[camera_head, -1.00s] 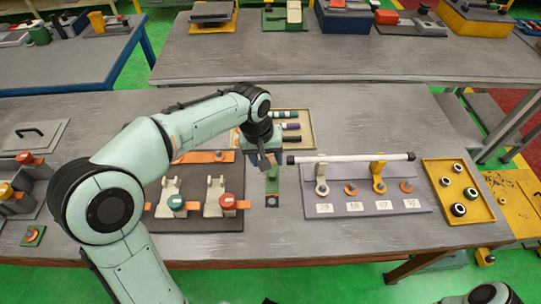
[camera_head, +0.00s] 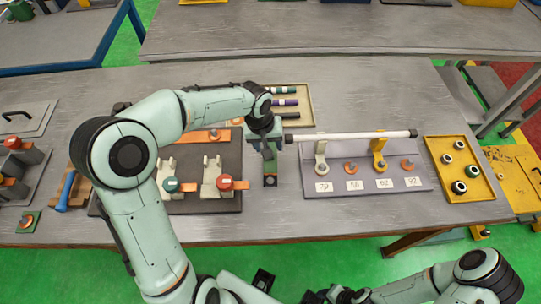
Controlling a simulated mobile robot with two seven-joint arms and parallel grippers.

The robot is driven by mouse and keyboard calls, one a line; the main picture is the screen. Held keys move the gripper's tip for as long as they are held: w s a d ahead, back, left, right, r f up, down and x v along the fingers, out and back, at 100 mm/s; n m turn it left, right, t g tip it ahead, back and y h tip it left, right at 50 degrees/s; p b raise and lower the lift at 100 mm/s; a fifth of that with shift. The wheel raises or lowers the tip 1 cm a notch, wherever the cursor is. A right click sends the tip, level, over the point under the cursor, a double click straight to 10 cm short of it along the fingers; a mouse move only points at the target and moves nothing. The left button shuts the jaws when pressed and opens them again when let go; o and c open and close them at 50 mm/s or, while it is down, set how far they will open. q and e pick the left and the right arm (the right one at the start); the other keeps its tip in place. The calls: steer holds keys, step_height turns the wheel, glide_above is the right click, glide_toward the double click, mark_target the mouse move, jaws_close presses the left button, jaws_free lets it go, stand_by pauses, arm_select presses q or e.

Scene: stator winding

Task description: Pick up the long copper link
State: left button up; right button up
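A long flat copper link (camera_head: 207,137) lies along the back of the dark fixture plate (camera_head: 215,203), left of my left gripper and partly hidden by my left arm. My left gripper (camera_head: 269,161) points down over a small green piece with a dark square end (camera_head: 270,181), right of the plate. It is apart from the link, and its finger gap is not clear. Shorter copper pieces lie by the teal knob (camera_head: 170,184) and the red knob (camera_head: 225,182). My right gripper (camera_head: 312,297) is low at the bottom edge, in front of the table; its fingers are unclear.
A white bar (camera_head: 350,135) rests across a rack with numbered labels (camera_head: 345,199) on the right. A yellow tray (camera_head: 430,150) holds several rings. A tan tray (camera_head: 306,111) with dark rods stands behind. A blue-handled tool (camera_head: 66,190) lies left of the plate.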

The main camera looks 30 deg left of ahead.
arm_select(q)
step_height(320, 180, down, 4)
steer(key=shift+w+d, duration=0.1)
steer(key=shift+d, duration=0.05)
jaws_close()
stand_by(0.3)
